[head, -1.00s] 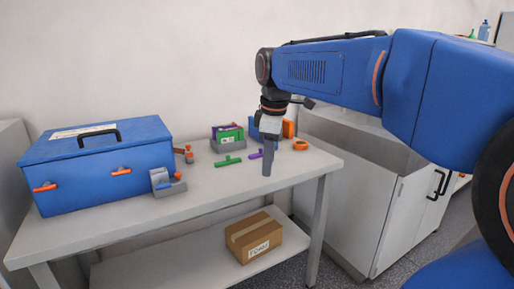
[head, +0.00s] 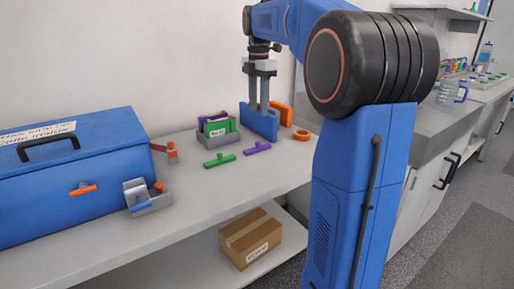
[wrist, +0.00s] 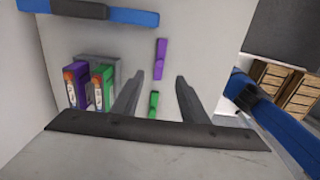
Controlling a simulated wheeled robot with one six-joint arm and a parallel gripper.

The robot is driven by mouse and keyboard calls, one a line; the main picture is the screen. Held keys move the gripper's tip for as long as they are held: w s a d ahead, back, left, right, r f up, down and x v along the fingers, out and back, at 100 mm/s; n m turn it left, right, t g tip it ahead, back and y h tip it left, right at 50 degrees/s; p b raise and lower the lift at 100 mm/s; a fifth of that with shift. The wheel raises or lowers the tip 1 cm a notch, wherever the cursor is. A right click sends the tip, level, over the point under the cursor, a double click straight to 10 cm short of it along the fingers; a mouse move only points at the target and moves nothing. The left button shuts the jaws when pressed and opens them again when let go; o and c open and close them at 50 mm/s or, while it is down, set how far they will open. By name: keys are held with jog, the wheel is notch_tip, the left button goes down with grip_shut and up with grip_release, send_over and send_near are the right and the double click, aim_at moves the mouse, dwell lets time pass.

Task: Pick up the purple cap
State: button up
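The purple cap (head: 257,148) lies on the white table, to the right of the green cap (head: 220,160). It also shows in the wrist view (wrist: 161,62), beyond the fingertips and roughly in line with the gap. My gripper (head: 259,109) points down above the table, behind the purple cap in the picture and in front of the blue upright block (head: 262,124). In the wrist view its two fingers (wrist: 157,84) are apart with nothing held between them. The green cap (wrist: 153,104) shows through the gap between them.
A grey holder (head: 219,136) with purple and green packs stands behind the caps. A large blue box (head: 75,190) and a grey bracket (head: 148,200) are at the left. A cardboard box (head: 250,239) sits on the lower shelf.

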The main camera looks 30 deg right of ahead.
aim_at(258, 142)
jog(key=f, duration=1.4)
jog(key=shift+a, duration=0.2)
grip_shut()
